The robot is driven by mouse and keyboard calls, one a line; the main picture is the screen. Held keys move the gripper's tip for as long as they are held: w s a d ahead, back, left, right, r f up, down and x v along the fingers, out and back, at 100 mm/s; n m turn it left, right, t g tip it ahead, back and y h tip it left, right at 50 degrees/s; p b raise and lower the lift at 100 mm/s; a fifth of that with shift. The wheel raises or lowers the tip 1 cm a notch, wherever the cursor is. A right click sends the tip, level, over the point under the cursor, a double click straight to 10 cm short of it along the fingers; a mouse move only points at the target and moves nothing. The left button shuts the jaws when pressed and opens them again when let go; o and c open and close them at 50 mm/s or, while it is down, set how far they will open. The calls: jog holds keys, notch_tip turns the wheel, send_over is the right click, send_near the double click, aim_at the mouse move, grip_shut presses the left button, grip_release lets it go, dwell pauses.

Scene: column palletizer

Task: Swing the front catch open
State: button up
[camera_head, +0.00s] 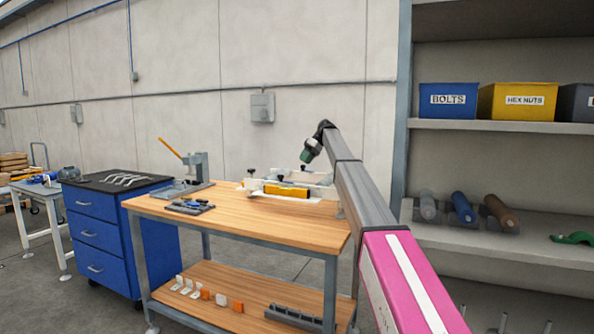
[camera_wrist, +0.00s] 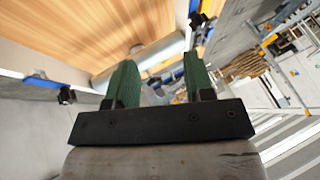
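A low white fixture (camera_head: 318,178) sits at the back right of the wooden workbench (camera_head: 250,222). A yellow bar (camera_head: 287,191) lies along its front side. Small black knobs stand on it, one at the left end (camera_head: 251,173). I cannot tell which part is the front catch. My gripper (camera_head: 307,156) is above the fixture, apart from it. In the wrist view my gripper (camera_wrist: 160,63) has its two green fingers well apart, with nothing held. Beyond the fingers is a grey cylinder (camera_wrist: 140,58). A black knob (camera_wrist: 67,96) shows at the left.
A lever press (camera_head: 196,170) with an orange handle and a small tool tray (camera_head: 190,206) stand on the bench's left. A blue drawer cabinet (camera_head: 100,235) is left of the bench. Shelving (camera_head: 470,126) with bins rises at right. The bench's front is clear.

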aim_at(281, 175)
jog(key=shift+o, duration=0.2)
jog(key=s+a+r+n+t+h, duration=0.2)
jog(key=s+a+r+n, duration=0.2)
jog(key=s+a+n, duration=0.1)
jog(key=shift+s+a, duration=0.7)
jog(key=shift+a, duration=0.05)
jog(key=x, duration=1)
jog(key=shift+a+f, duration=0.1)
jog(key=shift+f, duration=0.3)
jog(key=c, duration=0.9)
